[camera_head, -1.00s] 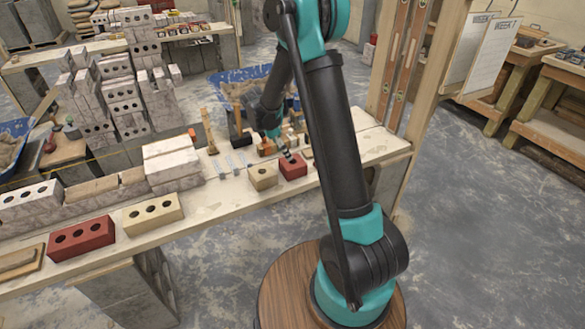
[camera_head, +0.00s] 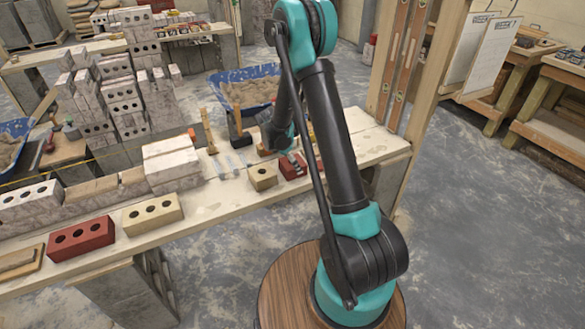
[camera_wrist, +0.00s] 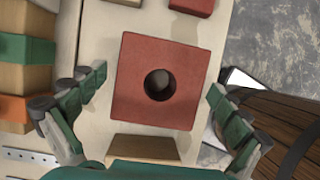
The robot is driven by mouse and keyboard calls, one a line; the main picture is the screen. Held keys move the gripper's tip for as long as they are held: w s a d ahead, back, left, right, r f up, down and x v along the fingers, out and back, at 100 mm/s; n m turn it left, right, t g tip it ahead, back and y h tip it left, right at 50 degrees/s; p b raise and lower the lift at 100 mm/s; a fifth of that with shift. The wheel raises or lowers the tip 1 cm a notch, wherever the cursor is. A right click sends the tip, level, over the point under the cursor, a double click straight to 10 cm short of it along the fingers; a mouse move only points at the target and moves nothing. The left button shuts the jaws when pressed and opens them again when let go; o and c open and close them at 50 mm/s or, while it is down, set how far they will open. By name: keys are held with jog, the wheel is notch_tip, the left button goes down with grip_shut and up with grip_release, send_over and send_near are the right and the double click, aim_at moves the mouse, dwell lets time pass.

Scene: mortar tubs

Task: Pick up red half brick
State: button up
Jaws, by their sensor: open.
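The red half brick (camera_wrist: 135,100) lies in the middle of the wrist view, with one round hole in its top. In the head view the red half brick (camera_head: 289,174) sits on the plank bench, partly hidden by my gripper. My gripper (camera_wrist: 157,82) is open and empty, with one green finger to the left of the brick and one to the right. Both fingers show gaps to the brick's sides. In the head view my gripper (camera_head: 297,160) is just above the brick.
A tan half brick (camera_head: 262,178) stands left of the red one. A tan block (camera_wrist: 145,151) lies close to the brick in the wrist view. Whole red (camera_head: 81,240) and tan (camera_head: 152,216) bricks lie farther left along the bench (camera_head: 215,206). Tools and blocks crowd behind.

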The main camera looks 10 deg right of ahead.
jog(key=shift+f, duration=0.25)
dwell(0.5)
jog(key=c, duration=1.9)
